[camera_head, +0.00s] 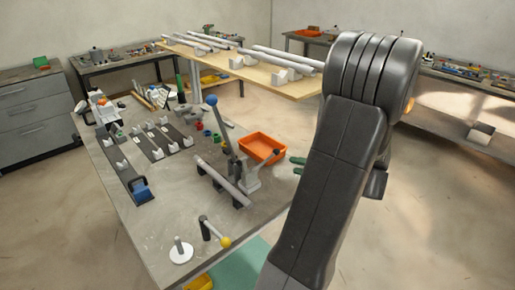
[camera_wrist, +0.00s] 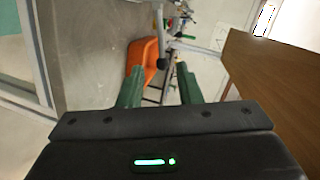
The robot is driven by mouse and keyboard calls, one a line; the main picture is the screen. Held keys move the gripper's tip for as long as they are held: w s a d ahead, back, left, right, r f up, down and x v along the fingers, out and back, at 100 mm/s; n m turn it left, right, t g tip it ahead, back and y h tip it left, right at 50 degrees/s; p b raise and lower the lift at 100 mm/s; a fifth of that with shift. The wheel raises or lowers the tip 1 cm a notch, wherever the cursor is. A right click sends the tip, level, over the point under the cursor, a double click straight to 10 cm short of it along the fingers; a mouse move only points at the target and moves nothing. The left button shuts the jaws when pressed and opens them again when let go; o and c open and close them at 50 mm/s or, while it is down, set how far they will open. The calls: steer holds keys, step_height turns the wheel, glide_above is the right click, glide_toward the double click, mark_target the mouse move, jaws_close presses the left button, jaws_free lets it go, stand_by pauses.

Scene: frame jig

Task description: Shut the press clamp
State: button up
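In the head view a clamp with a grey base (camera_head: 247,183) stands on the bench beside a grey tube. A long dark lever with a blue ball (camera_head: 211,100) rises steeply from it, leaning left. A short arm with a dark knob (camera_head: 276,152) reaches out to the right. I cannot tell for sure which fitting is the press clamp. My gripper (camera_head: 298,167) shows only as green fingertips right of the clamp, apart from it; my arm hides the rest. In the wrist view the green fingers (camera_wrist: 158,88) are spread with nothing between them; a dark knob (camera_wrist: 162,63) shows beyond.
An orange tray (camera_head: 262,147) lies behind the clamp and also shows in the wrist view (camera_wrist: 143,58). A crank with a yellow ball (camera_head: 225,242) and a white disc with a peg (camera_head: 180,253) are at the near edge. A wooden table (camera_head: 285,83) with tubes stands behind.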

mark_target(268, 159)
steer(key=p+x, duration=0.2)
steer(key=x, duration=1.2)
steer(key=shift+w+d+r+p, duration=0.1)
steer(key=shift+p, duration=0.3)
jaws_close()
